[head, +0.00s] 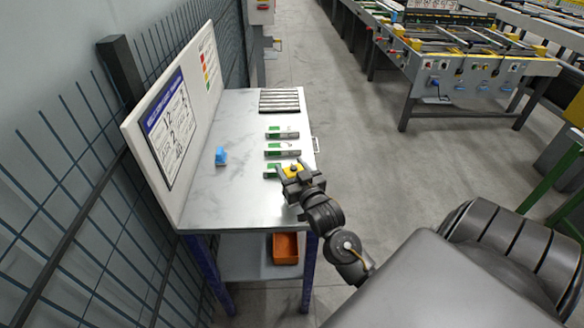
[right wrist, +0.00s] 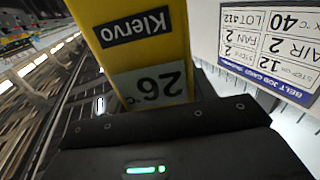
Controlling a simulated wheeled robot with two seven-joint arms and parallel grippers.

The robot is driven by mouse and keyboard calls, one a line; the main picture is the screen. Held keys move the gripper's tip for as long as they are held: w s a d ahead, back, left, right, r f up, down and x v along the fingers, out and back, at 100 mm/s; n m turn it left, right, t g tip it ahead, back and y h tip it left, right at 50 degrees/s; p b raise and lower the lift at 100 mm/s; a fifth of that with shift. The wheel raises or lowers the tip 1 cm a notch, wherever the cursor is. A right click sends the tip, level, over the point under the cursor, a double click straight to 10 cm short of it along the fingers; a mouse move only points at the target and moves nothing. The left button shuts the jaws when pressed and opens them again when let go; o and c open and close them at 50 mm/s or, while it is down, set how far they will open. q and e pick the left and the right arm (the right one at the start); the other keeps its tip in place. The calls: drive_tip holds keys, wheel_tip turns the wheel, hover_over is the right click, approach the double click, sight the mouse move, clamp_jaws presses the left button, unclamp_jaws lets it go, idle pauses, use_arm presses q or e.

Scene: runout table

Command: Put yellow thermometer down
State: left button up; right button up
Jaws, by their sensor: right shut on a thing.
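My right gripper (head: 296,181) is over the near right part of the table, beside the nearest of the green-and-grey items. It is shut on the yellow thermometer (right wrist: 143,48), of which only a small yellow patch shows in the head view (head: 293,167). In the right wrist view the thermometer fills the top middle, with a black "Klervo" label and a grey display reading 26, upside down. Whether it touches the table cannot be told. The table (head: 225,205) has a pale, marbled top. My left gripper is not in view.
Green-and-grey items (head: 282,133) lie in a row along the table's right side, with a slatted rack (head: 279,100) behind. A small blue object (head: 220,156) stands at left. A signboard (head: 172,125) borders the left edge. An orange bin (head: 286,248) sits on the lower shelf.

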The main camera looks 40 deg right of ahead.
drive_tip(key=shift+f, duration=0.15)
drive_tip(key=o, duration=0.8)
drive_tip(key=shift+o, duration=0.2)
drive_tip(key=shift+s+a, duration=0.1)
drive_tip(key=shift+s, duration=0.3)
drive_tip(key=b+v, duration=0.2)
drive_tip(key=v, duration=0.9)
drive_tip(key=shift+b, duration=0.3)
